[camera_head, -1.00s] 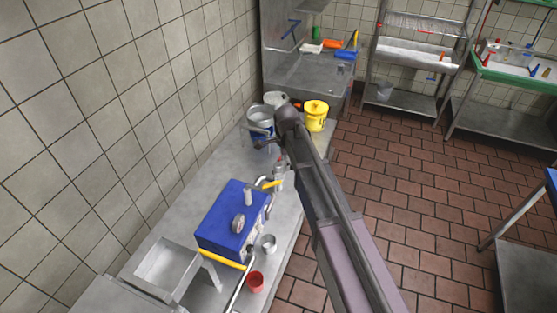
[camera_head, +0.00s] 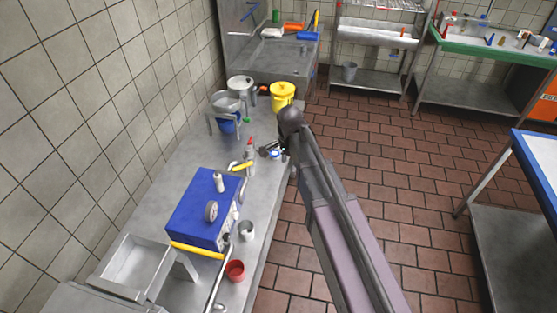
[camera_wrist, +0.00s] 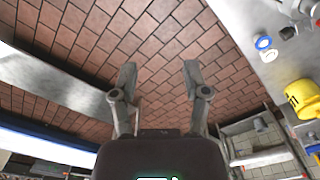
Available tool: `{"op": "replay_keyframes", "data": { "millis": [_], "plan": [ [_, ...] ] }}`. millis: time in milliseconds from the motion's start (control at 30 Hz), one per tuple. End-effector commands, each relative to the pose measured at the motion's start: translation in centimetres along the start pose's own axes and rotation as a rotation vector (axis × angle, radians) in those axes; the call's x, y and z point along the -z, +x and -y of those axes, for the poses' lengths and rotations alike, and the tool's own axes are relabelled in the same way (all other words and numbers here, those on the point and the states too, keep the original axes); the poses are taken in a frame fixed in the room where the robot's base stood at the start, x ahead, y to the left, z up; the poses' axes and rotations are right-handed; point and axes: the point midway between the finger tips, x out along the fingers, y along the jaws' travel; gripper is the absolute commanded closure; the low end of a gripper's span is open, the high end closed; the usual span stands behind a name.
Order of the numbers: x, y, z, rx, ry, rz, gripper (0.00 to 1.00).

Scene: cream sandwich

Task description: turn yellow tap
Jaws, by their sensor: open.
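A yellow lever (camera_head: 242,167) sits on a curved metal pipe at the far right corner of a blue box-shaped machine (camera_head: 204,205) on the steel counter. A second yellow bar (camera_head: 195,250) runs along the machine's near lower edge; I cannot tell which one is the tap. My gripper (camera_head: 268,151) is above the counter's right edge, beyond and to the right of the lever, apart from it. In the wrist view my gripper (camera_wrist: 159,72) has its two fingers spread, with nothing between them and brick floor behind. Neither yellow part is clear in that view.
A red-tipped bottle (camera_head: 250,147) stands close left of my gripper. A blue bucket (camera_head: 228,122), a pot (camera_head: 241,88) and a yellow bucket (camera_head: 283,94) stand farther back. A metal cup (camera_head: 246,230) and red cup (camera_head: 235,270) are near the machine. The tiled floor at right is open.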

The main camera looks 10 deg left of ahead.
Motion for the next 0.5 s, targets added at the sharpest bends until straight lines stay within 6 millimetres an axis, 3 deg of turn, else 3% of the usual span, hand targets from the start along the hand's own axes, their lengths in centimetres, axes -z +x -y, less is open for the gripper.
{"op": "replay_keyframes", "data": {
  "millis": [500],
  "plan": [
    [3.2,4.3,-5.5,0.0,-0.108,0.0,0.4]
  ]
}}
